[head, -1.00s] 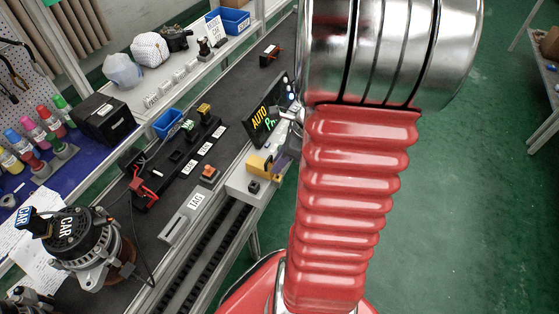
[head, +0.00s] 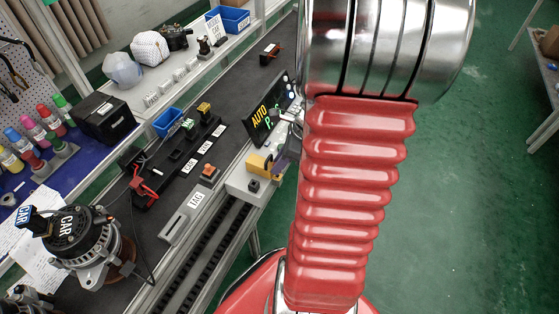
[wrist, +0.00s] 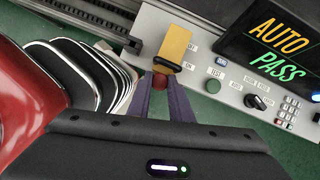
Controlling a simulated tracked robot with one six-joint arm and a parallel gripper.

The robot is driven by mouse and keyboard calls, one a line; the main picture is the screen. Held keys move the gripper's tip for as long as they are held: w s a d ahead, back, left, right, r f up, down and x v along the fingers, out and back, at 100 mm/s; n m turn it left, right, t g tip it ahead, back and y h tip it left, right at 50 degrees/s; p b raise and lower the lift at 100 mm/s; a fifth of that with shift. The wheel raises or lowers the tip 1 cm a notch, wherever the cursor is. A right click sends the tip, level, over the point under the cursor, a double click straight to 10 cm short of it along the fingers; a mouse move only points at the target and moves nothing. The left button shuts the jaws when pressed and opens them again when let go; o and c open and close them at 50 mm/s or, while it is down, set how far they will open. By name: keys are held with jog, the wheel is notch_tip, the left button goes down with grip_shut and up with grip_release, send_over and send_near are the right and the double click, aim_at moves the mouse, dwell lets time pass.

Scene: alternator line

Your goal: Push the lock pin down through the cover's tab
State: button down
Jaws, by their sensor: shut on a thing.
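My gripper (wrist: 160,86) is shut on a small red piece, which looks like the head of the lock pin (wrist: 159,79). The pin is right at the cover's near end; its shaft is hidden, so I cannot tell how deep it sits in the tab.
The control box carries a green button (wrist: 213,86), a black knob (wrist: 259,102) and an AUTO PASS display (wrist: 282,45), close right of the gripper. A conveyor track (head: 208,255) runs beside the box. An alternator (head: 80,240) stands at left.

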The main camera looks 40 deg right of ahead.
jog(key=c, duration=1.5)
grip_release()
jog(key=v, duration=1.3)
jog(key=shift+s+r, duration=0.1)
jog(key=shift+r, duration=0.25)
